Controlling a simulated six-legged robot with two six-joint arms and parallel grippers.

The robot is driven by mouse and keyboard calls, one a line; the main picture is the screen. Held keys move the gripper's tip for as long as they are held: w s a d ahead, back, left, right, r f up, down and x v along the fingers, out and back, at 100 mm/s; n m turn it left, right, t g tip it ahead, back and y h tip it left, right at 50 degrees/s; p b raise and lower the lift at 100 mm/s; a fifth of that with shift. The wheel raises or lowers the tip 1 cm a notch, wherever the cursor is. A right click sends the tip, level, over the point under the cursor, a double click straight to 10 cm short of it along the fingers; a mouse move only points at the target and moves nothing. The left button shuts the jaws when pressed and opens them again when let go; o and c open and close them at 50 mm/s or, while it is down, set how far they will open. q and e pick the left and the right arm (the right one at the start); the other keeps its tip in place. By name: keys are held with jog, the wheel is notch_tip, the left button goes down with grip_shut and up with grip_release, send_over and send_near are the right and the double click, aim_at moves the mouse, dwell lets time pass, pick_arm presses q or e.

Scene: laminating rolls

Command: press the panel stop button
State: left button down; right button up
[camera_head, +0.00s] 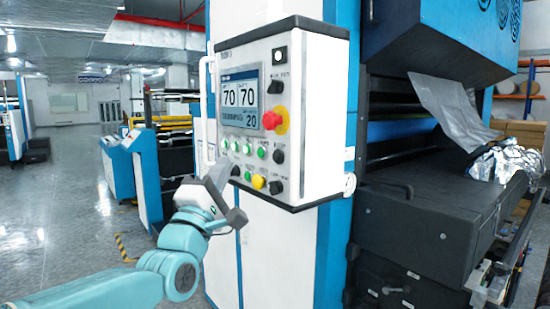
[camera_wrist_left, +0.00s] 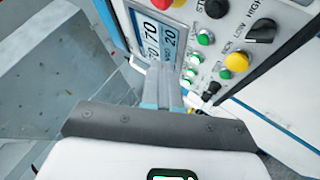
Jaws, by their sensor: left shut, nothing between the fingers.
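The white control panel (camera_head: 322,110) faces me at the middle of the head view. A red mushroom button (camera_head: 275,121) with yellow at its base sits right of the screen (camera_head: 240,97); part of it shows at the top of the left wrist view (camera_wrist_left: 160,3). Below are green buttons (camera_head: 247,149), black knobs and a yellow button (camera_head: 258,182), also in the left wrist view (camera_wrist_left: 237,62). Labels are mostly too small to read. My left gripper (camera_head: 224,172) is shut and empty by the panel's lower left; contact cannot be told. Its fingers (camera_wrist_left: 163,72) overlap the screen edge. My right gripper is out of view.
A dark machine bed (camera_head: 430,195) with silver film (camera_head: 500,158) lies right of the panel. A white handle (camera_head: 204,105) runs along the panel's left side. Open grey floor (camera_head: 60,220) lies to the left.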

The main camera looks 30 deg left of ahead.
aim_at(277, 157)
pick_arm(q)
jog(key=shift+w, duration=0.1)
jog(key=w+d+p, duration=0.3)
jog(key=w+p, duration=0.1)
jog(key=w, duration=0.4)
jog(key=shift+d+p, duration=0.2)
jog(key=shift+p, duration=0.15)
dwell(1.7)
jog(key=shift+w+d+b, duration=0.15)
jog(key=shift+w+b, duration=0.25)
jog(key=shift+w, duration=0.05)
